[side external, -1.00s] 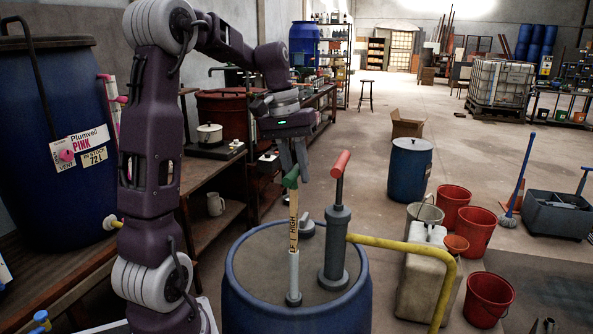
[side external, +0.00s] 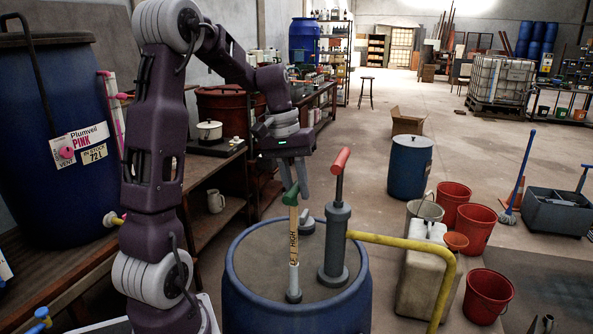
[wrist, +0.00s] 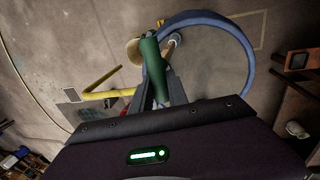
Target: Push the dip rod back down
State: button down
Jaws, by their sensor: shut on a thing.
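The dip rod (side external: 293,230) stands upright in the lid of the blue drum (side external: 240,295), with a green handle on top and a tan band marked HIGH below it. A pale section of the rod's fitting shows at the lid. My gripper (side external: 297,192) is above the drum, pointing down, and shut on the green handle. In the wrist view the green handle (wrist: 153,68) sits between the two fingers, which hide part of it.
A grey pump (side external: 336,240) with a red handle stands close to the right of the rod. Its yellow pipe (side external: 405,245) bends over a white jerrycan (side external: 420,280). A small grey cap (side external: 306,228) lies behind the rod. A workbench (side external: 215,180) runs along the left.

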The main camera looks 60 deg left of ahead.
aim_at(291, 252)
notch_tip(291, 252, down, 26)
jog(key=shift+r, duration=0.2)
jog(key=c, duration=1.3)
grip_release()
jog(key=r, duration=0.4)
jog(key=s+a+r, duration=0.1)
jog(key=r, duration=0.2)
